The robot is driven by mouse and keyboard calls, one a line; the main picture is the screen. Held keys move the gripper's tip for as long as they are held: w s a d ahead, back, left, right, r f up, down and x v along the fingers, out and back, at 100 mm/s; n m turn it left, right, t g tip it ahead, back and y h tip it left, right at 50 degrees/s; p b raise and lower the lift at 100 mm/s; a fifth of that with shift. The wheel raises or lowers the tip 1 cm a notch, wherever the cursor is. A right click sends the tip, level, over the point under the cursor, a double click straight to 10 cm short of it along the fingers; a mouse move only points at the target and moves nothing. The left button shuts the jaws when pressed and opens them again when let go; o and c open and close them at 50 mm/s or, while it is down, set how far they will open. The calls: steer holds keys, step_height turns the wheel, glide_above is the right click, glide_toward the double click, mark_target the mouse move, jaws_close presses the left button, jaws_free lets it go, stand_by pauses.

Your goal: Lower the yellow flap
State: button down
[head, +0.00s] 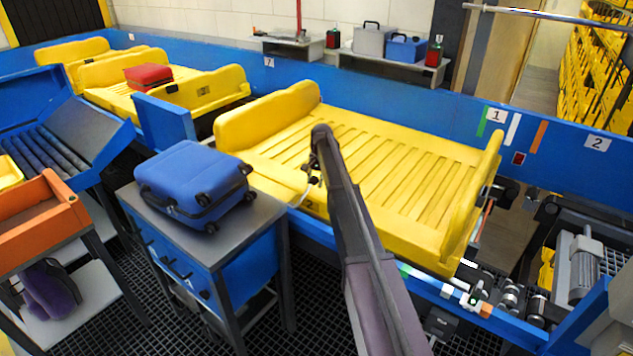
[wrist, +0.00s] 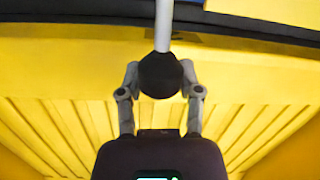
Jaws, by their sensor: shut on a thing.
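The large yellow tray (head: 385,175) with a slatted floor sits on the blue conveyor. Its end walls stand raised at left and right. A smooth yellow panel, which looks like the flap (head: 268,174), runs along its near side and looks low; its exact angle is hard to tell. My gripper (head: 313,178) is over this near side, partly hidden by my arm. In the wrist view my gripper (wrist: 160,80) is shut on a black round knob (wrist: 160,76) at the end of a pale rod (wrist: 163,25). Yellow slats show behind it.
A blue suitcase (head: 193,184) lies on a grey-topped blue cabinet (head: 205,245) left of my arm. Another yellow tray (head: 215,93) with a red case (head: 148,76) is farther left. An orange bin (head: 40,212) stands at left. Rollers and a motor (head: 580,268) are at right.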

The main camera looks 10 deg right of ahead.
steer(key=shift+s+d, duration=0.2)
steer(key=shift+c, duration=1.3)
jaws_free()
steer(key=shift+w+f, duration=0.1)
steer(key=shift+f, duration=0.05)
